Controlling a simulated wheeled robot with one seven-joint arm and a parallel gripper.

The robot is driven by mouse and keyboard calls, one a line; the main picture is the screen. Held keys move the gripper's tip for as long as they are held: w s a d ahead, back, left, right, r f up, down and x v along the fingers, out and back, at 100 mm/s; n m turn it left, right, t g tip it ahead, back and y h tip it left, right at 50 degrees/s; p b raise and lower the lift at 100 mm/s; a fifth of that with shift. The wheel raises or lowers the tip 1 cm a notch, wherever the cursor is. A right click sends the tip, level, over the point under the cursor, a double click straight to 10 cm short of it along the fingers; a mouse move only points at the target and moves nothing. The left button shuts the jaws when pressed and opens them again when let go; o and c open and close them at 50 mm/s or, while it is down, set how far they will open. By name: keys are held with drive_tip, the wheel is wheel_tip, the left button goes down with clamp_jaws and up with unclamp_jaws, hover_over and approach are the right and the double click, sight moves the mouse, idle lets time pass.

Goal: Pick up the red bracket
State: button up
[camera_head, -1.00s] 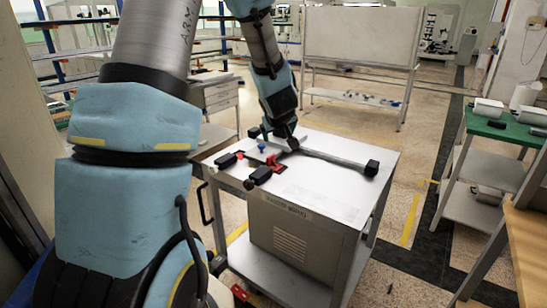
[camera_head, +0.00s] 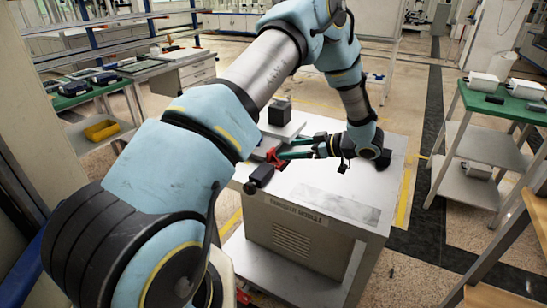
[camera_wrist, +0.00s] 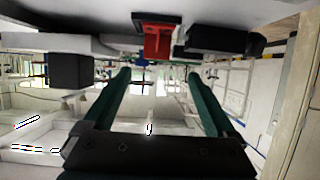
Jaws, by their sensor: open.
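The red bracket (camera_head: 273,159) sits on the top of the grey metal cart (camera_head: 345,208), toward its left side. In the wrist view the red bracket (camera_wrist: 158,38) shows at the top centre, with the tabletop along the upper edge of the picture. My gripper (camera_head: 284,148) lies low and sideways over the cart, its green fingers pointing left toward the bracket. In the wrist view the fingers of my gripper (camera_wrist: 158,73) are spread apart with nothing between them. The bracket appears beyond the fingertips; part of it is hidden in the head view.
A black block (camera_head: 260,175) lies close beside the bracket, at the cart's left edge. A black cube (camera_head: 280,113) stands behind it. The cart's front and right top is mostly clear. A green-topped bench (camera_head: 500,100) stands to the right, with a walkway between.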

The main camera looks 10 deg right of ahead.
sight(272, 151)
drive_tip(key=p+x, duration=0.3)
drive_tip(key=x, duration=0.4)
drive_tip(key=shift+w+f, duration=0.25)
drive_tip(key=shift+w, duration=0.1)
drive_tip(key=shift+d, duration=0.1)
clamp_jaws()
